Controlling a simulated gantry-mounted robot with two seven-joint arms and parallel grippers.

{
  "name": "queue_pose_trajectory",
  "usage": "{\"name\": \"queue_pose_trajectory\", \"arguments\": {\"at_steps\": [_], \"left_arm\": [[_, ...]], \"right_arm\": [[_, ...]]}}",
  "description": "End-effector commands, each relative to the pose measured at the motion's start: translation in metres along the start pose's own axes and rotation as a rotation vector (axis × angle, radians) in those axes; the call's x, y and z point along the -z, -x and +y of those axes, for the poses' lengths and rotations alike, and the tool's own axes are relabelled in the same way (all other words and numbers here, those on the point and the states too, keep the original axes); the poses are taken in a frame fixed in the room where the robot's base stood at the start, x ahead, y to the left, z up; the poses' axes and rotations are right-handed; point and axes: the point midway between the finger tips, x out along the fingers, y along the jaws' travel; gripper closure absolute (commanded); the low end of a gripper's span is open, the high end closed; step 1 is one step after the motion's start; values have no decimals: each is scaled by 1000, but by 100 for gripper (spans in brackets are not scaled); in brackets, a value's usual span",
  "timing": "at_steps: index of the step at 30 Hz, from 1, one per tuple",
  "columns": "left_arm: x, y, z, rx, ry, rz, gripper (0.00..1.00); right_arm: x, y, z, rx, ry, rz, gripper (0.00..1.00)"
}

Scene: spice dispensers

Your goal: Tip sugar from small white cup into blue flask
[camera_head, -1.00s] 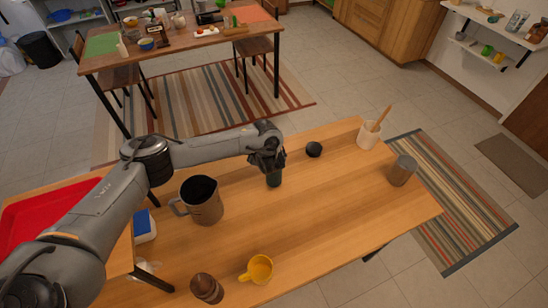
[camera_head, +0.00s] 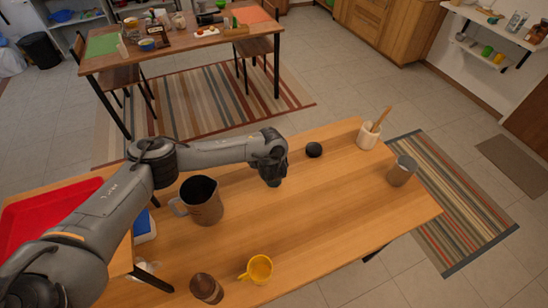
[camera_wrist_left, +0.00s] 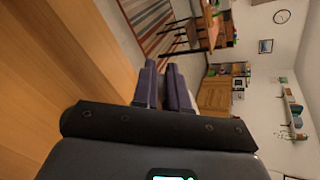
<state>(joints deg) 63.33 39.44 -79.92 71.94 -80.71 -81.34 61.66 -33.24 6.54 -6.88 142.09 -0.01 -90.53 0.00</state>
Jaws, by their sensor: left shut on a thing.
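My left gripper (camera_head: 273,181) is over the middle of the wooden table and is shut. In the left wrist view its two dark purple fingers (camera_wrist_left: 165,88) are close together, and what lies between them is hidden. A dark green container was under this gripper earlier; it is now hidden or hard to tell from the dark gripper. A cream-white cup (camera_head: 366,137) with a wooden utensil stands upright at the table's back right. I see no blue flask and cannot pick out a small white cup of sugar. My right gripper is out of view.
A grey pitcher (camera_head: 205,205) stands left of my gripper. A black round lid (camera_head: 314,150) lies to its right. A grey tin (camera_head: 401,171) is at the right, a yellow mug (camera_head: 259,268) and brown jar (camera_head: 206,289) at the front edge. The centre right is clear.

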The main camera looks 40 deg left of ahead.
Motion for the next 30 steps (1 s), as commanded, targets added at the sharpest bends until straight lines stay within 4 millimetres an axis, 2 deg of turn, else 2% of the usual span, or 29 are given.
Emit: {"name": "queue_pose_trajectory", "arguments": {"at_steps": [30], "left_arm": [[-5,2,-1,113,6,-77,100]], "right_arm": [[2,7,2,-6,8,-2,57]]}}
